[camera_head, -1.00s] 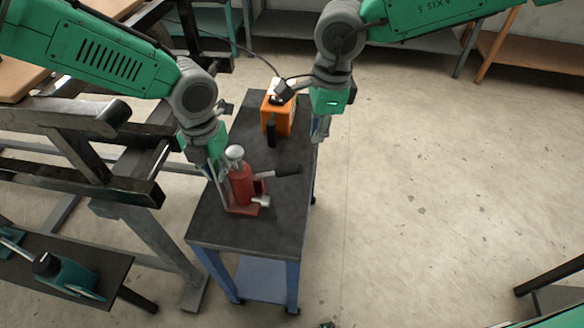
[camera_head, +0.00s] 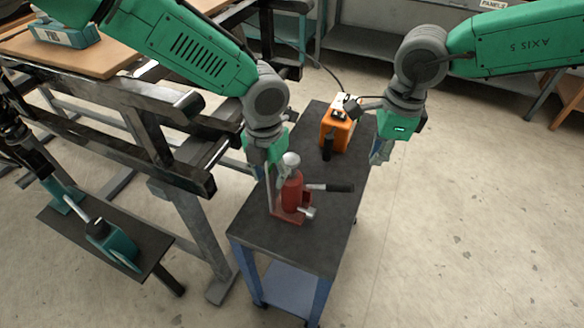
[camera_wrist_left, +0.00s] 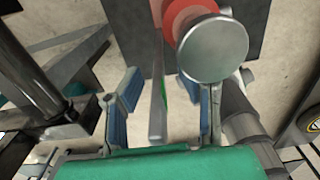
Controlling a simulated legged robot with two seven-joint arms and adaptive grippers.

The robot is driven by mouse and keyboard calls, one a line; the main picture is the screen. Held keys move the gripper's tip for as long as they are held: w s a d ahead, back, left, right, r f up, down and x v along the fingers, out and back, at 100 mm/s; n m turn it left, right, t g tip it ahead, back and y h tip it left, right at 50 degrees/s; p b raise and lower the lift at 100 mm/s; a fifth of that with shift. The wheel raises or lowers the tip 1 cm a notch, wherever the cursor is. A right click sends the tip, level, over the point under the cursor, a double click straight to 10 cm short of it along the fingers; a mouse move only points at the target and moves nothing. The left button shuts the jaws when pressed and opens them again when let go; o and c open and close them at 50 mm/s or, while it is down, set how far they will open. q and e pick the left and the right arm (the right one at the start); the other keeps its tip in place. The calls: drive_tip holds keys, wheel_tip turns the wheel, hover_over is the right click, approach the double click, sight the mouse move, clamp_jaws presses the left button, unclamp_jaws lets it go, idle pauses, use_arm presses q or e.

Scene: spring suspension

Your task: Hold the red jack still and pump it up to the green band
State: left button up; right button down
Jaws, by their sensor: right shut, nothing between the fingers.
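The red jack (camera_head: 292,196) stands upright on the dark top of a small cart, with a silver round head and a dark-gripped handle (camera_head: 331,188) pointing right. A thin upright grey strip (camera_head: 268,195) stands at its left side. In the left wrist view the strip (camera_wrist_left: 157,110) shows a green mark (camera_wrist_left: 164,86), and the jack's silver head (camera_wrist_left: 213,49) is above right. My left gripper (camera_head: 268,170) is open beside the jack, its fingers either side of the strip. My right gripper (camera_head: 377,158) is shut and empty by the cart's right edge, apart from the handle.
An orange device (camera_head: 336,132) with a black part in front stands at the back of the cart (camera_head: 290,252). A dark steel frame (camera_head: 180,170) is close on the left. A low bench with a teal tool (camera_head: 112,240) is at lower left. Open floor lies right.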

use_arm(q)
drive_tip(key=shift+r, duration=0.1)
